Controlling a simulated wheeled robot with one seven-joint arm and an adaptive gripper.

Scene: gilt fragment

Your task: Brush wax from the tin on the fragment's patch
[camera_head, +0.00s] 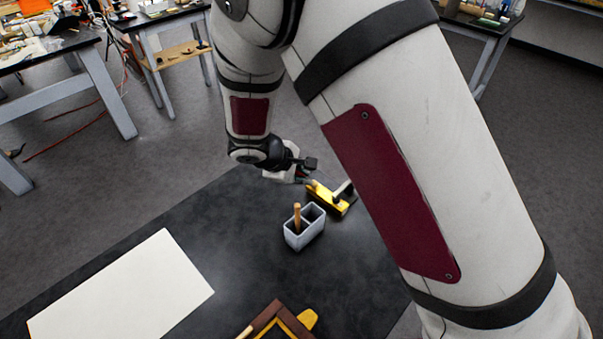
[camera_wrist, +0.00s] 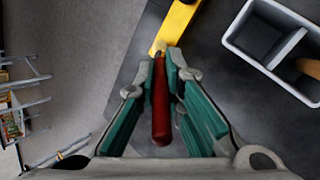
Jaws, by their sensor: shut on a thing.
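My gripper (camera_wrist: 166,66) is shut on a red-handled tool (camera_wrist: 160,105), which looks like a brush. Its pale end (camera_wrist: 158,47) points at a yellow block (camera_wrist: 176,24); I cannot tell whether they touch. In the head view my gripper (camera_head: 304,174) is beside the yellow block (camera_head: 324,199), at the dark table's far side. The gilt fragment (camera_head: 273,316), a brown and gold corner piece, is cut off by the bottom edge. Its patch cannot be made out. No wax tin is clearly recognisable.
A grey two-compartment holder (camera_head: 305,234) with a wooden handle (camera_head: 297,216) in it stands near the yellow block; it also shows in the wrist view (camera_wrist: 240,42). A white sheet (camera_head: 122,288) lies at left. Dark table (camera_head: 235,255) is bare between them. My arm hides the right side.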

